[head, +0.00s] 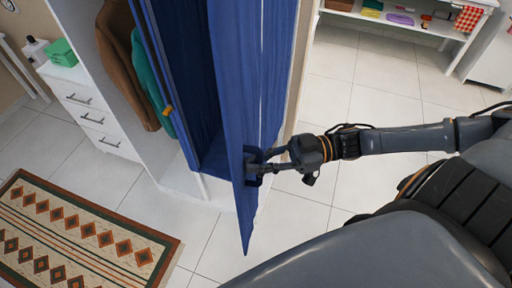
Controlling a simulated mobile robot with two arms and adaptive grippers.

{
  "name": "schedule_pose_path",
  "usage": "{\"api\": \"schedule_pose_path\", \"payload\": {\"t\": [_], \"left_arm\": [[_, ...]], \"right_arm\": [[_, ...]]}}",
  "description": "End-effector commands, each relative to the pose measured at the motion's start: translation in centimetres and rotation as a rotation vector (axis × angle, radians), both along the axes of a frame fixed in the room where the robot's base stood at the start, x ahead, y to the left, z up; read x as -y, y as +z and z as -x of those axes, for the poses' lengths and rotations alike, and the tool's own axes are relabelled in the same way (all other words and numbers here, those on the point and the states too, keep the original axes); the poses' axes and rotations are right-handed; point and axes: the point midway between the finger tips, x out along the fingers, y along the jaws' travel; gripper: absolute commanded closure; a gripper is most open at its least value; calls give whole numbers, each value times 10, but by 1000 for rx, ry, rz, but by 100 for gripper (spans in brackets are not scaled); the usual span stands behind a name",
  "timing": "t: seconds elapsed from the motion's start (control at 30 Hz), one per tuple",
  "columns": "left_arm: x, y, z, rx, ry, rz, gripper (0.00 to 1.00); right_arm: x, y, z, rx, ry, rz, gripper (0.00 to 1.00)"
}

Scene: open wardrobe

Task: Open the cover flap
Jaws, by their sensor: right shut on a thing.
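The blue cover flap (235,80) hangs in folds at the front right side of the open wardrobe (180,175). Its lower corner hangs to a point above the floor. My right gripper (257,167) reaches in from the right and is shut on the edge of the cover flap, near its lower part. Folds of cloth partly hide the fingertips. My left gripper is not in view.
Brown and teal garments (148,85) hang inside the wardrobe. A white drawer unit (95,115) with a green box (60,52) stands at left. A patterned rug (75,240) lies at lower left. A white shelf (400,22) is at upper right. Tiled floor between is clear.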

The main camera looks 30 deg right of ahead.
Motion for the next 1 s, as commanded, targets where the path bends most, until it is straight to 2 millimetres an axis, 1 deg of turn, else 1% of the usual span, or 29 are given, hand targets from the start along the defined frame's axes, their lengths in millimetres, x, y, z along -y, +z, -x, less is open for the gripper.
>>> {"api": "schedule_pose_path", "payload": {"t": [0.2,0.23,0.27,0.3,0.77,0.87,1.0], "left_arm": [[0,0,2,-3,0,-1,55],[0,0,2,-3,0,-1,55],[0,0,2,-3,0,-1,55],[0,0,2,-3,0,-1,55],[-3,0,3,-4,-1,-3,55],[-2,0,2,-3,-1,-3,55],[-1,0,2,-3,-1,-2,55]], "right_arm": [[1,0,-1,1,-4,3,100],[1,0,-1,1,-4,3,85],[1,0,-1,1,-4,3,79],[1,0,-1,1,-3,3,77],[2,-1,0,0,-1,3,77],[10,-1,3,-5,-1,5,77],[34,-3,11,-6,0,11,77]]}}
